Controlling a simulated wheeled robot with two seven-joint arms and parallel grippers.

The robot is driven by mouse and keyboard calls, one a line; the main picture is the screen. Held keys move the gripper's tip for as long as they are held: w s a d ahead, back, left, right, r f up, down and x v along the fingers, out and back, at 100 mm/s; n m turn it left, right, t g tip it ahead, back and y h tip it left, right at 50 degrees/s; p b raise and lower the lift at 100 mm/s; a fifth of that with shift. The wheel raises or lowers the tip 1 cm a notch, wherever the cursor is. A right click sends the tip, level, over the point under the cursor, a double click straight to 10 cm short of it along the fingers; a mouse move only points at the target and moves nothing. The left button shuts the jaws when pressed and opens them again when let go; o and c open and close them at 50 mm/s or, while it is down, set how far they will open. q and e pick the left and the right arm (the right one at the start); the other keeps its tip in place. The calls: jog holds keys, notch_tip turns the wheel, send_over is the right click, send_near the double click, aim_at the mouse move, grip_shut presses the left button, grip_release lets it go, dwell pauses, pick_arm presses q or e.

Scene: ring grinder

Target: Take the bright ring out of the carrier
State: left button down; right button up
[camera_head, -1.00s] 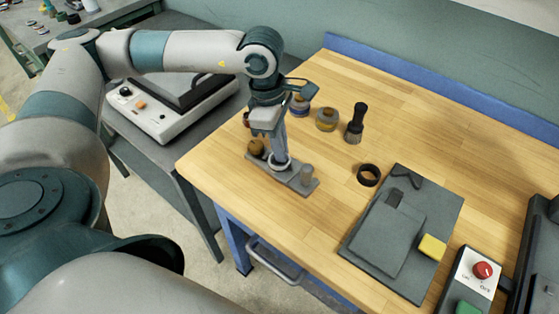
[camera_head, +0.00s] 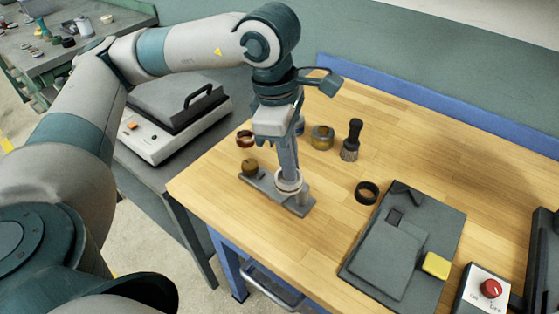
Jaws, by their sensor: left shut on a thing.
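The bright ring (camera_head: 289,187) is a pale, shiny band at the tips of my left gripper (camera_head: 288,172). The gripper points down and is shut on the ring. The carrier (camera_head: 267,197) is a grey bar lying on the wooden bench near its left edge. A brown round knob (camera_head: 250,167) stands at the carrier's left end, and a short post (camera_head: 303,192) stands near its right end. The ring shows over the carrier's right half, next to the post. I cannot tell whether it still touches the carrier. My right gripper is not in view.
The bench's front middle is clear.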

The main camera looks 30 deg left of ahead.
pick_arm(q)
jog(key=s+d+r, duration=0.1)
jog(key=d+r, duration=0.1)
jog(key=s+d, duration=0.1)
jog(key=d, duration=0.1)
jog(key=shift+s+r+b, duration=0.3)
jog(key=shift+s+r, duration=0.05)
jog(key=shift+r, duration=0.05)
jog(key=shift+s+a, duration=0.1)
jog(key=shift+s, duration=0.05)
